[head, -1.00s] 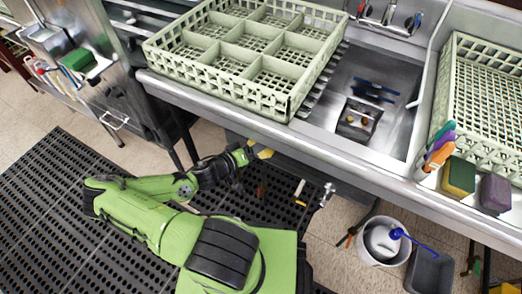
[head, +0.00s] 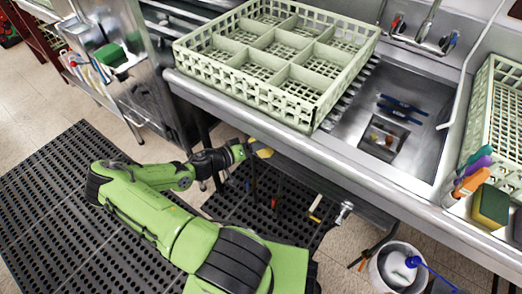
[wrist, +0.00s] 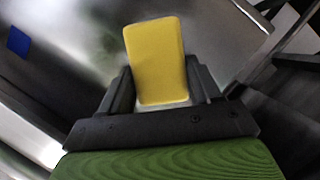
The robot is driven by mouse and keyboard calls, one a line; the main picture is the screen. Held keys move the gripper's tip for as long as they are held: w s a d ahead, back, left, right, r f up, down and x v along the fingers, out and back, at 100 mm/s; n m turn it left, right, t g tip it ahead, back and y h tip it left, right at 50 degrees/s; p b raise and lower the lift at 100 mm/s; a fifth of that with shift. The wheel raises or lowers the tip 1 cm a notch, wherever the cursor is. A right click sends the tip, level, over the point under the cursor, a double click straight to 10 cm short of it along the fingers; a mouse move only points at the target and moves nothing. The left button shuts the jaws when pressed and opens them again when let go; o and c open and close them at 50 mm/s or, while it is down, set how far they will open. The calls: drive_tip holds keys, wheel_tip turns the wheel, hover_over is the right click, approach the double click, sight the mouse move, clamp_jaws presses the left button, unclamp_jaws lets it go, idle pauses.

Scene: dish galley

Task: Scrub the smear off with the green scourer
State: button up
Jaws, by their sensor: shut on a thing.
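My gripper (head: 252,150) is below the front edge of the sink counter and is shut on a yellow block (head: 265,153). In the wrist view the yellow block (wrist: 155,60) stands upright between the fingers of my gripper (wrist: 163,92); whether it has a green face is hidden. A dull grey metal surface (wrist: 75,60) lies beyond it, with a small blue patch (wrist: 18,42) at the left. A green block (head: 112,54) lies on the steel unit at upper left. A green-and-yellow sponge (head: 490,206) stands on the counter at right.
A pale green dish rack (head: 245,85) sits left of the sink basin (head: 425,150), and another rack (head: 475,120) is at the right. Markers (head: 470,178) stand near the sponge. A bucket (head: 385,272) is on the floor. Black mats (head: 60,185) cover the floor at left.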

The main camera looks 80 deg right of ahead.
drive_tip(key=shift+w+d+r+p, duration=0.2)
drive_tip(key=shift+w+r+p, duration=0.3)
drive_tip(key=shift+r, duration=0.35)
drive_tip(key=shift+s+a, duration=0.25)
drive_tip(key=shift+s, duration=0.4)
drive_tip(key=shift+s+a, duration=0.25)
drive_tip(key=shift+s, duration=0.4)
drive_tip(key=shift+s+a, duration=0.25)
drive_tip(key=shift+s, duration=0.4)
drive_tip(key=s+a, duration=0.1)
drive_tip(key=s, duration=0.1)
drive_tip(key=s+a+b, duration=0.1)
drive_tip(key=s, duration=0.1)
drive_tip(key=s+a+b, duration=0.1)
drive_tip(key=s, duration=0.1)
drive_tip(key=shift+s+a, duration=0.15)
drive_tip(key=shift+s, duration=0.25)
drive_tip(key=w+a, duration=0.2)
drive_tip(key=a, duration=0.3)
drive_tip(key=shift+w+a, duration=0.2)
drive_tip(key=shift+a, duration=0.05)
